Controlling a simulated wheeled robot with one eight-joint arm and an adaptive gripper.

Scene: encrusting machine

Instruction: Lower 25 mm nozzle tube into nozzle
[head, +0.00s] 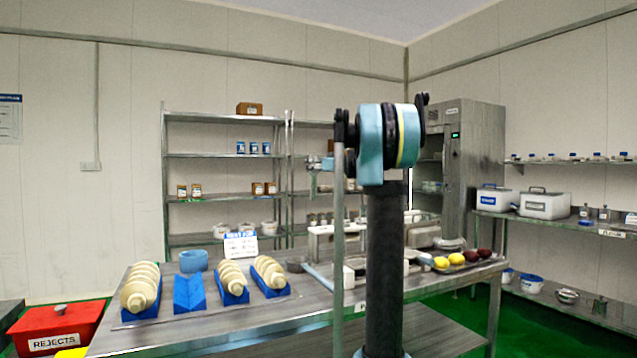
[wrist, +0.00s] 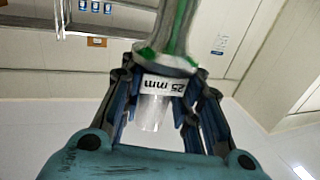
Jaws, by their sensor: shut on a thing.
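The nozzle tube (wrist: 153,110) shows in the wrist view as a pale, see-through cylinder with a white band reading "25 mm" upside down. My gripper (wrist: 162,88) is shut on it, with dark fingers on both sides of the band. Against the band sits a flared metal collar with a shiny metal stem (wrist: 172,30) running to the top edge, streaked with green. I cannot tell whether collar and stem belong to the tube or to a separate nozzle. In the head view my arm stands in front, and the grip is not clearly visible.
A red rejects bin (head: 60,327) is at lower left. A tray (head: 465,265) with yellow and dark items lies right of my arm. Shelves (head: 220,203) stand behind; white boxes (head: 545,205) are at right.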

